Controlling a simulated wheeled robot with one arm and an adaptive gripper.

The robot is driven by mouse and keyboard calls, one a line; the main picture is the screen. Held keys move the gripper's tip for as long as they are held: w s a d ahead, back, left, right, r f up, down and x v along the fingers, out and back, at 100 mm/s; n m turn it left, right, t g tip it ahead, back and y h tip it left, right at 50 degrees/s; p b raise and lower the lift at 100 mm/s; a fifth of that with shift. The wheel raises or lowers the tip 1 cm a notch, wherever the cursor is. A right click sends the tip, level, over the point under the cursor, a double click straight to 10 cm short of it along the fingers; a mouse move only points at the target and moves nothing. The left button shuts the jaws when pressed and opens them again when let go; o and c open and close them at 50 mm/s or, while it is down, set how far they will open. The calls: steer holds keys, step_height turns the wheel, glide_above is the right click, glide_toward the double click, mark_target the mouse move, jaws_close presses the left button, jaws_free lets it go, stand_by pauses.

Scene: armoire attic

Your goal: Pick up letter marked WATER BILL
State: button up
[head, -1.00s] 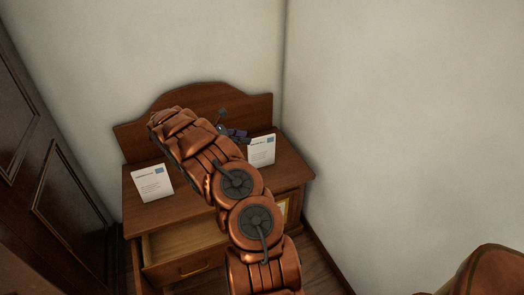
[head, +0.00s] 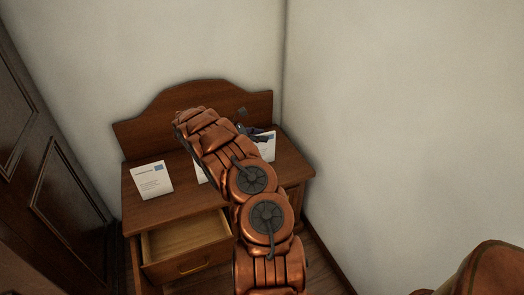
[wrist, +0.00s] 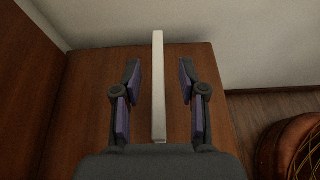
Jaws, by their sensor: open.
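A white letter (head: 153,180) with a blue stamp stands at the left of the wooden desk. A second letter (head: 267,148) is at the right, mostly hidden behind my arm and gripper. A white piece of a third one (head: 198,172) shows beside my arm. The print is too small to read, so I cannot tell which is the WATER BILL. My gripper (head: 250,132) is at the right letter. In the wrist view, a pale letter seen edge-on (wrist: 158,110) stands between the open fingers of my gripper (wrist: 159,75), with a gap on both sides.
The desk (head: 140,208) has a raised back panel (head: 150,128) and an open, empty-looking drawer (head: 185,242) in front. Walls close in behind and at the right. A dark panelled door (head: 60,190) is at the left.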

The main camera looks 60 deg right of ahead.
jaws_close()
steer(key=shift+r, duration=0.1)
stand_by(0.4)
